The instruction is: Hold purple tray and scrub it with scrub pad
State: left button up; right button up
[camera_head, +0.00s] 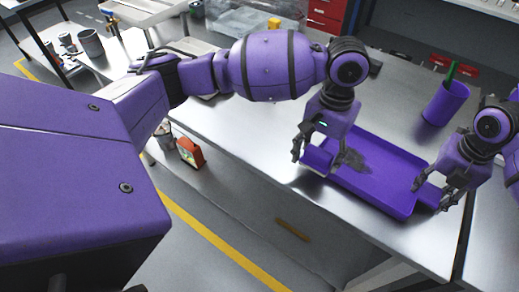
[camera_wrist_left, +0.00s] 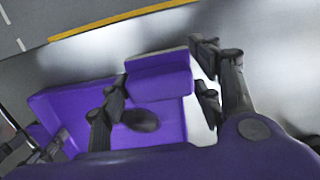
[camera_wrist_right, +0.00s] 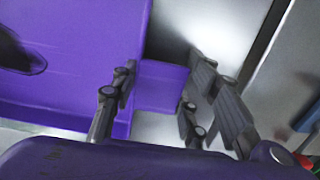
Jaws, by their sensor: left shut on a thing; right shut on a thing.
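The purple tray (camera_head: 378,172) lies on the metal table near its front edge. My right gripper (camera_head: 433,188) is shut on the handle at the tray's right end; the handle (camera_wrist_right: 162,86) shows between its fingers in the right wrist view. My left gripper (camera_head: 318,150) is shut on a purple block, apparently the scrub pad (camera_wrist_left: 160,76), at the tray's left end. In the left wrist view the block overlaps the tray (camera_wrist_left: 165,118). Whether the pad touches the tray is unclear. A dark patch, perhaps shadow, lies on the tray floor near the left gripper.
A purple cup (camera_head: 446,103) holding a green item stands behind the tray at the right. A clear bin (camera_head: 240,22) and a grey mug (camera_head: 91,43) stand farther back. A red device (camera_head: 190,152) sits left of the table's front edge.

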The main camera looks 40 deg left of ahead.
pick_arm(q)
notch_tip(320, 180, up, 3)
jog(key=t, duration=0.1)
send_over(348, 152)
jog(key=shift+f, duration=2.85)
jog(key=shift+f, duration=0.7)
